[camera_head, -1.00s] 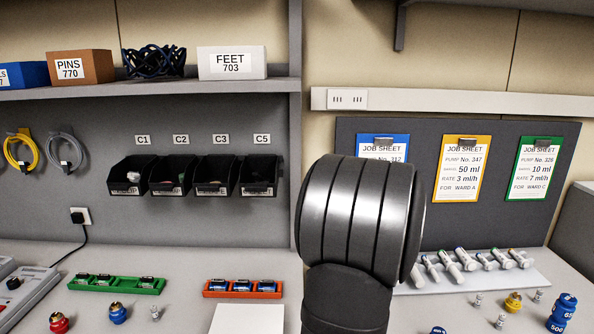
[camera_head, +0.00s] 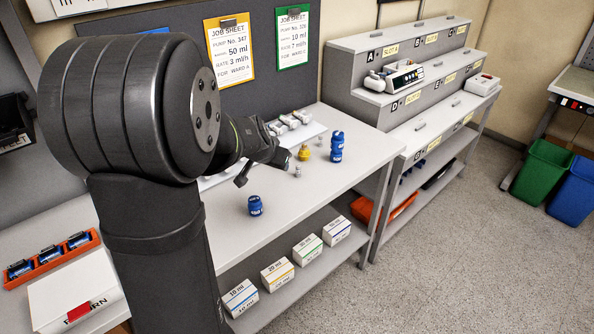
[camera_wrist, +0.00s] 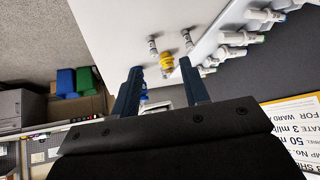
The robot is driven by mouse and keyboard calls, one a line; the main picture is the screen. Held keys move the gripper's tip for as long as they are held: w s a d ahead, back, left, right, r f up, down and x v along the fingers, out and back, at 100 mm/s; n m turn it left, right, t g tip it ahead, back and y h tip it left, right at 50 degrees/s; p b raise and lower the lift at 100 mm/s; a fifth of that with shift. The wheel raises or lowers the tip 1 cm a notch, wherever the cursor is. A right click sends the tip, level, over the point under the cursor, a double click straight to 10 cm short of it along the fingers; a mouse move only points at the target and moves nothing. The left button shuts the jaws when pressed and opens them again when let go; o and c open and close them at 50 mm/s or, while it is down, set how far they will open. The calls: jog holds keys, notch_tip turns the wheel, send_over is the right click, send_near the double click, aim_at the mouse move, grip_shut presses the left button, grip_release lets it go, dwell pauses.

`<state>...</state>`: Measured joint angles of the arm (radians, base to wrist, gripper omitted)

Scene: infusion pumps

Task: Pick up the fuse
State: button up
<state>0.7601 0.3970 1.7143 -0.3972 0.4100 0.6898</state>
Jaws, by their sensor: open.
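Small silvery upright pieces, which look like fuses, stand on the white bench. In the head view one piece (camera_head: 297,171) is in front of the yellow knob-like part (camera_head: 304,153) and another (camera_head: 325,140) is behind it. In the wrist view two silvery pieces (camera_wrist: 153,44) (camera_wrist: 187,36) are beyond the fingertips, near the yellow part (camera_wrist: 167,62). My gripper (camera_head: 262,168) is open and empty over the bench, left of these pieces. Its two fingers also show in the wrist view (camera_wrist: 160,66). My arm hides part of the bench.
A blue stacked part (camera_head: 337,147) and a blue knob (camera_head: 256,205) stand on the bench. White syringe-like pieces (camera_head: 290,121) lie at the back by the board. A tiered grey rack (camera_head: 370,105) stands to the right. A white box (camera_head: 75,300) is front left.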

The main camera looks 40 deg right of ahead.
aim_at(298, 165)
jog(key=shift+n+t+h, duration=0.5)
jog(key=shift+n+h, duration=0.1)
jog(key=shift+n, duration=0.2)
jog(key=d+f, duration=0.2)
jog(key=d, duration=0.1)
jog(key=w+d+f, duration=0.1)
jog(key=d+f, duration=0.2)
jog(key=d, duration=0.1)
jog(key=w+d+f, duration=0.1)
jog(key=d+f, duration=0.2)
jog(key=shift+w+d, duration=0.2)
jog(key=shift+w+x, duration=0.15)
jog(key=shift+x, duration=1.2)
jog(key=shift+w+x, duration=0.15)
jog(key=shift+x, duration=1.2)
jog(key=shift+r, duration=0.2)
jog(key=shift+c, duration=0.2)
grip_shut()
